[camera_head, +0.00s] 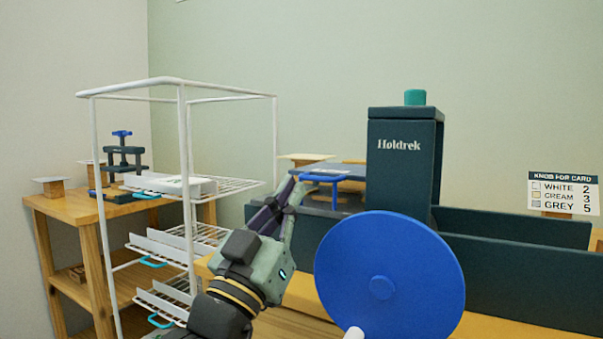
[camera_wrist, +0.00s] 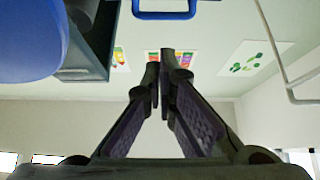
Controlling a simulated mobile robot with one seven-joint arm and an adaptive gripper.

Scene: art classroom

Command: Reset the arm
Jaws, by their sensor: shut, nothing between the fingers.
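My gripper (camera_head: 292,188) shows in the middle of the head view, raised and pointing up and away. In the wrist view, the fingertips of my gripper (camera_wrist: 160,65) meet, with nothing between them. In the head view it is between the white wire rack on its left and the large blue disc on its right. I cannot tell how far it is from the blue-handled device behind it.
A white wire rack (camera_head: 186,150) with several shelves stands left, by a wooden shelf unit (camera_head: 75,207). A dark Holdrek machine (camera_head: 400,170) with a blue disc (camera_head: 345,265) stands right. A card sign (camera_head: 563,193) is far right. The space above my gripper looks clear.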

